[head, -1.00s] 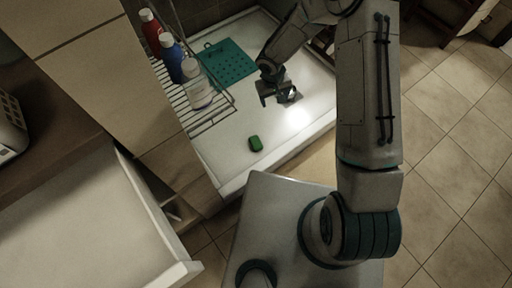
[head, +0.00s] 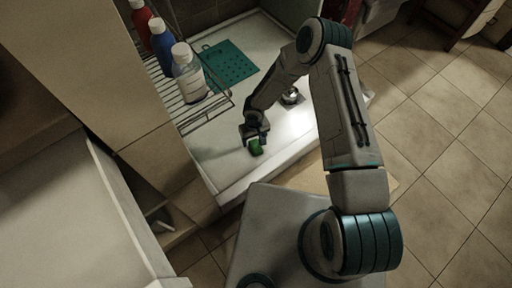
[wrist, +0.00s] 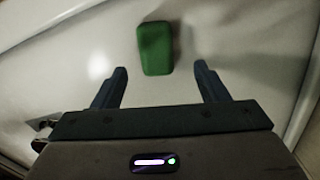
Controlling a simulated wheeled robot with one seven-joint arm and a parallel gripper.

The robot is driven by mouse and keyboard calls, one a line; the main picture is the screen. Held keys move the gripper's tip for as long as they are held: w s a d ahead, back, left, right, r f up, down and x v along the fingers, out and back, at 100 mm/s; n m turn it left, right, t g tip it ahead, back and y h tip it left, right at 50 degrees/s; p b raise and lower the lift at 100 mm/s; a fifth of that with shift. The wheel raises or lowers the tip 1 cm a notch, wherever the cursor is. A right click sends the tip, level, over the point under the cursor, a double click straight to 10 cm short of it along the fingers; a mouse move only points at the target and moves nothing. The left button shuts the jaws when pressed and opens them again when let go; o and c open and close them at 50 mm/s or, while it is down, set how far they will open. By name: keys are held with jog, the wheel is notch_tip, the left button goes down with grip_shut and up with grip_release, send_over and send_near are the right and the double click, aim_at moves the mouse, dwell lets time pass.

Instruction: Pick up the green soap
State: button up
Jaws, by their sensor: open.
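The green soap (head: 255,147) is a small green block lying on the white basin floor near its front edge. In the wrist view the soap (wrist: 155,48) lies just beyond my fingertips, centred a little left between them. My gripper (head: 254,135) is right by the soap in the head view and partly covers it. I cannot tell the exact height of the fingers above the basin.
A wire rack (head: 196,116) with red (head: 140,17), blue (head: 162,45) and white (head: 187,75) bottles stands left of my gripper. A teal perforated mat (head: 225,64) lies behind. A metal drain (head: 291,97) is to the right. The basin's raised front rim (head: 265,176) is close.

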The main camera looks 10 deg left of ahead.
aim_at(255, 145)
notch_tip(255, 145, down, 5)
jog(key=b, duration=0.2)
jog(key=shift+w+d+f+b, duration=0.15)
jog(key=shift+b, duration=0.15)
jog(key=c, duration=1.1)
